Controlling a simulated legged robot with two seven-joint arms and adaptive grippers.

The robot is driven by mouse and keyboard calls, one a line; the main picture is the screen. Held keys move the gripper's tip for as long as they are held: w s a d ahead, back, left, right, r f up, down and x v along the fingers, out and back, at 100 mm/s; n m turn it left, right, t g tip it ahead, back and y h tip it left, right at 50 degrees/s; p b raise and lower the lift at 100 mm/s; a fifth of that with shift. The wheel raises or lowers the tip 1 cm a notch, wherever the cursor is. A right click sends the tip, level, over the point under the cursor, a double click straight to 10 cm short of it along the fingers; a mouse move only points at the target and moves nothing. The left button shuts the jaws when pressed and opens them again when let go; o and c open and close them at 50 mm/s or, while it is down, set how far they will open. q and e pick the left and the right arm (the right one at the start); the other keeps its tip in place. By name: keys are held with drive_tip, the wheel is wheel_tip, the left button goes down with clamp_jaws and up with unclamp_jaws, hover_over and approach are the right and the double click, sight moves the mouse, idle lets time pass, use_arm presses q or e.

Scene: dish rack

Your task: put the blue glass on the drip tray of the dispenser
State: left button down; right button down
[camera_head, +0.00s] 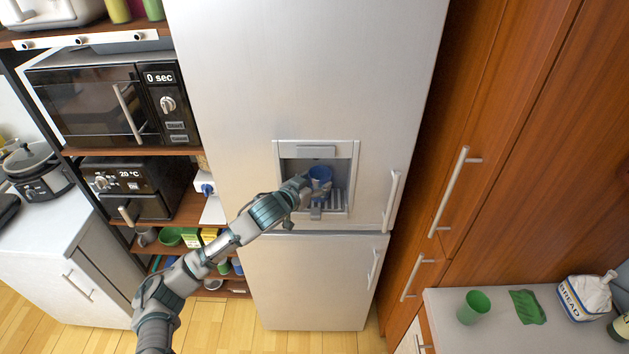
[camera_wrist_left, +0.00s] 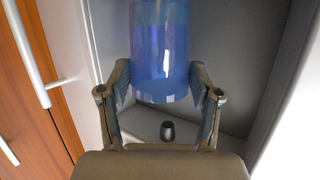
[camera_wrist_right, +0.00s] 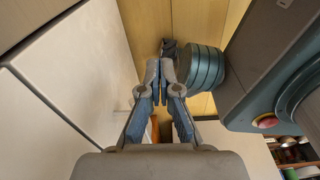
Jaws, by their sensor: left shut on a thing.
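The blue glass (camera_head: 320,175) is at the dispenser recess of the fridge. My left gripper (camera_head: 314,190) is shut on it. In the left wrist view the translucent blue glass (camera_wrist_left: 160,50) sits between the two fingers (camera_wrist_left: 160,95). The drip tray (camera_head: 337,200), with its slatted grille, shows at the bottom of the recess, partly behind the glass and gripper. I cannot tell whether the glass touches the tray. My right gripper (camera_wrist_right: 166,100) shows only in its own wrist view, with its fingers together and nothing seen between them.
The dispenser frame (camera_head: 355,170) closes in the recess at the sides and top. The fridge handle (camera_head: 391,202) stands out to its right. A small dark knob (camera_wrist_left: 167,130) shows inside the recess. A green cup (camera_head: 473,307) stands on the counter at right, away from the arm.

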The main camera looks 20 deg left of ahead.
use_arm(q)
drive_tip(key=shift+a, duration=0.35)
drive_tip(key=shift+a+f, duration=0.2)
drive_tip(key=shift+a, duration=0.3)
drive_tip(key=shift+c, duration=0.7)
unclamp_jaws()
drive_tip(key=shift+a, duration=0.2)
drive_tip(key=shift+d, duration=0.7)
drive_tip(key=shift+s, duration=0.2)
drive_tip(key=v, duration=1.1)
drive_tip(key=shift+s, duration=0.2)
use_arm(e)
drive_tip(key=shift+a, duration=0.5)
use_arm(q)
drive_tip(key=shift+r, duration=0.1)
drive_tip(key=shift+c, duration=0.2)
use_arm(e)
drive_tip(key=shift+a, duration=0.1)
